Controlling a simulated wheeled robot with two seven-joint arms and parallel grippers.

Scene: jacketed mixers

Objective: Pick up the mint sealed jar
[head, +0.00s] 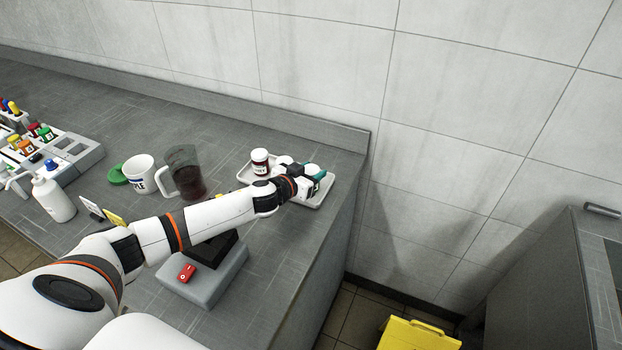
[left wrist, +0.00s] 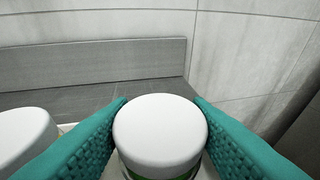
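A jar with a white lid (left wrist: 160,132) and a strip of green under it stands between the teal fingers of my left gripper (left wrist: 160,105) in the left wrist view. Narrow gaps show beside the jar near the bottom of that view, so the fingers look open around it, not clamped. Its label is hidden there. In the head view my left gripper (head: 315,174) is over the right part of a pale tray (head: 318,201) and covers most of this jar. My right gripper is not in view.
A dark red jar with a white lid (head: 260,162) stands on the tray's left part; another white lid (left wrist: 22,135) is close to my left finger. A dark pitcher (head: 184,172), white mug (head: 139,173) and grey box with red switch (head: 187,272) stand farther left. The wall is behind.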

